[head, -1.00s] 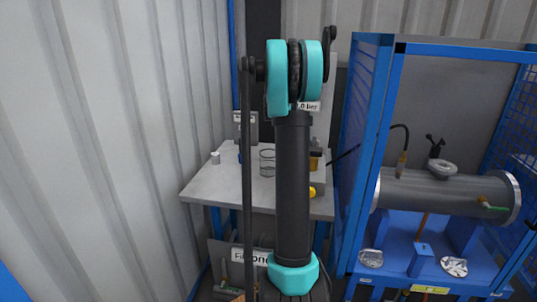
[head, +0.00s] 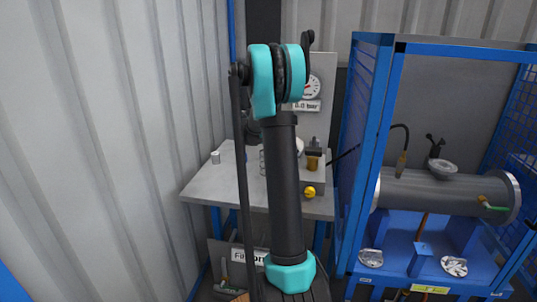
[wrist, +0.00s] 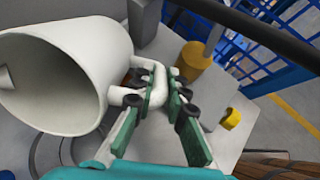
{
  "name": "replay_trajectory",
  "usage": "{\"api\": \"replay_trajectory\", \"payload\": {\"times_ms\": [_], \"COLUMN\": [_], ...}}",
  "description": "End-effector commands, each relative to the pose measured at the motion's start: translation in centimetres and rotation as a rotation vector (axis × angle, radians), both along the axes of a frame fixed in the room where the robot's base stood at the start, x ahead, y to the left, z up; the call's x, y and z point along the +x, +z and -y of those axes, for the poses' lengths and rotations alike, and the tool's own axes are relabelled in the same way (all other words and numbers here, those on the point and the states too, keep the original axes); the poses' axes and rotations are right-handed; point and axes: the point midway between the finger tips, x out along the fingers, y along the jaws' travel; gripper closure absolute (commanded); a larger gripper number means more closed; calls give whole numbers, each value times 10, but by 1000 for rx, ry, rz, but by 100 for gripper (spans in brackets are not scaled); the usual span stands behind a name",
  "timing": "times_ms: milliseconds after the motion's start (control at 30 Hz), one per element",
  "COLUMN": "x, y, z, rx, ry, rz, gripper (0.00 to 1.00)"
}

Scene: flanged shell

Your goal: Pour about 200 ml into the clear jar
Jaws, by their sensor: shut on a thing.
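My gripper (wrist: 160,88) is shut on the handle of a white jug (wrist: 85,50) in the wrist view. The jug lies tilted, with its wide mouth facing the left of the picture; its inside looks white, and I cannot see any liquid. Thin curved outlines of the clear jar (wrist: 34,152) show just below the jug, partly hidden by it. In the head view a sliver of the clear jar (head: 262,162) shows on the bench left of my arm. My arm hides the gripper and most of the jug there.
The grey bench (head: 215,187) holds a small white cup (head: 215,157) at left and an amber container (head: 313,163) at right, near a yellow knob (head: 309,191). A gauge panel (head: 320,85) stands behind. A blue cage (head: 365,150) closes the right side.

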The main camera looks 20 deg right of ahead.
Motion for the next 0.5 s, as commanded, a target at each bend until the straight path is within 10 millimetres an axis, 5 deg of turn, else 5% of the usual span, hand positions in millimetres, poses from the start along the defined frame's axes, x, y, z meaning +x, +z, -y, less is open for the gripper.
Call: {"api": "replay_trajectory", "payload": {"times_ms": [500], "x": [1], "y": [2], "z": [-1], "rx": [-84], "ry": [-1], "rz": [-4], "gripper": [100]}}
